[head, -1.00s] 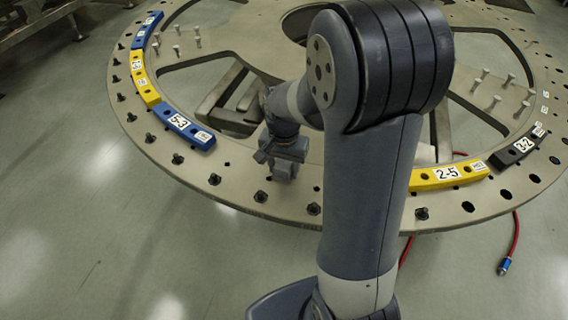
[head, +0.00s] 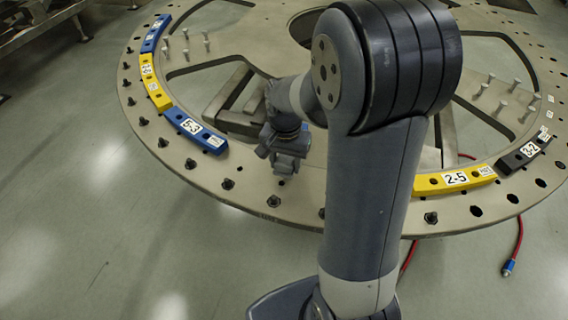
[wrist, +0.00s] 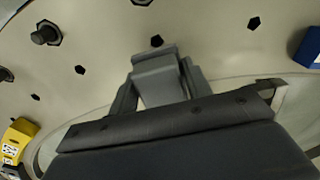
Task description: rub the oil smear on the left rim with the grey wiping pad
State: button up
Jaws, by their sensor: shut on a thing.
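My gripper (head: 286,160) hangs over the front part of the large beige ring plate (head: 245,195) in the head view, left of my upper arm. In the wrist view the gripper (wrist: 158,90) is shut on the grey wiping pad (wrist: 156,78), a block between its dark fingers. The pad is over the plate's bare rim surface; I cannot tell whether it touches. I cannot make out an oil smear in either view.
Blue and yellow segments, including blue 5-3 (head: 189,127), line the left rim. Yellow 2-5 (head: 455,179) and black 3-2 (head: 524,152) segments sit at right. Black bolts (head: 273,201) stand along the outer rim. A red hose (head: 517,240) hangs at right.

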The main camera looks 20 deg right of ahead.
jog(key=shift+w+a+r+p, duration=0.15)
jog(key=shift+r+p, duration=0.45)
jog(key=shift+r, duration=0.35)
jog(key=shift+r+p, duration=1.3)
jog(key=shift+r, duration=0.35)
